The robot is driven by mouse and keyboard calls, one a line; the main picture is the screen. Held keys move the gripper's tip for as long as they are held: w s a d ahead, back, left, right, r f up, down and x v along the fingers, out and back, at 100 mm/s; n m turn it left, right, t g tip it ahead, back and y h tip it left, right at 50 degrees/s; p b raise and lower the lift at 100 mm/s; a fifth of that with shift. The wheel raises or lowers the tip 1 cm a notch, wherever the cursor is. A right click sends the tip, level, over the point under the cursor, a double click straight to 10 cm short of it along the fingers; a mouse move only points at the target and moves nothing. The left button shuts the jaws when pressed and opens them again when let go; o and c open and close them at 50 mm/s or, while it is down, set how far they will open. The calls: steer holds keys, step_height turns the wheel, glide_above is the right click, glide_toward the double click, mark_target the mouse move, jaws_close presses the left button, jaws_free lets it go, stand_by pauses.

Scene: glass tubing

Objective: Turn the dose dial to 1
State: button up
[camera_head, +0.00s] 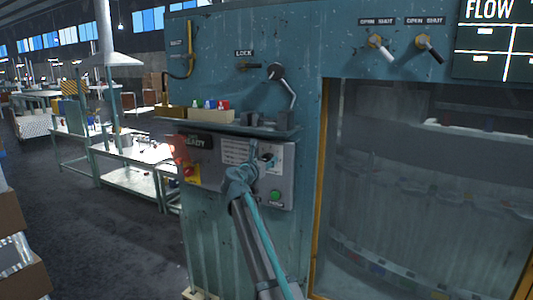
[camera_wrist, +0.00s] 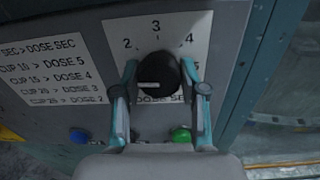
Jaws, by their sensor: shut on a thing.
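The dose dial (camera_wrist: 158,76) is a round black knob on a white label in the wrist view. The label shows 2, 3, 4 and part of 5 around the knob; no 1 can be seen, and my left finger covers part of that side. A pale pointer mark on the knob lies at its left half, roughly level and toward the left. My gripper (camera_wrist: 160,72) is shut on the knob, one finger at each side. In the head view my gripper (camera_head: 256,158) reaches the grey control panel (camera_head: 225,177) and largely hides the dial.
Below the dial are a green button (camera_wrist: 181,135) and a blue button (camera_wrist: 78,136). A dose chart (camera_wrist: 50,72) is left of it. In the head view a shelf (camera_head: 225,128) with small coloured items juts out above the panel, and a red-and-yellow switch (camera_head: 188,172) sits at its left.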

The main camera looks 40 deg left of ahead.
steer(key=shift+r+n+p, duration=0.15)
steer(key=shift+n+p, duration=0.85)
steer(key=shift+n, duration=0.2)
steer(key=o, duration=1.1)
steer(key=shift+o, duration=0.2)
steer(key=v, duration=1.2)
